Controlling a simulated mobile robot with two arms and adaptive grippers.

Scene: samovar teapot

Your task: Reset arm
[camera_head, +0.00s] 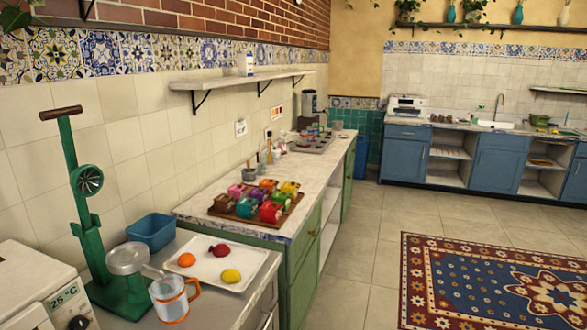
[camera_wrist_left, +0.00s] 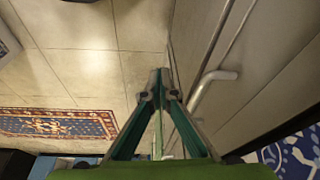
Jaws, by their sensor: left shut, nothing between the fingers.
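My left gripper (camera_wrist_left: 160,84) shows in the left wrist view with its green fingers drawn together at the tips. The fingers are shut and nothing is between them. Tiled floor lies behind them, and a metal rail with a bent handle (camera_wrist_left: 212,78) is to their right; I cannot tell how far off it is. Neither of my grippers shows in the head view. My right gripper is in neither view.
In the head view, a green press (camera_head: 90,215), a glass mug (camera_head: 172,299) and a white tray (camera_head: 262,268) with fruit stand at the near left. Colourful canisters (camera_head: 270,210) stand on the long counter. Open floor (camera_head: 357,270) lies to the right, beside a patterned rug (camera_head: 480,285).

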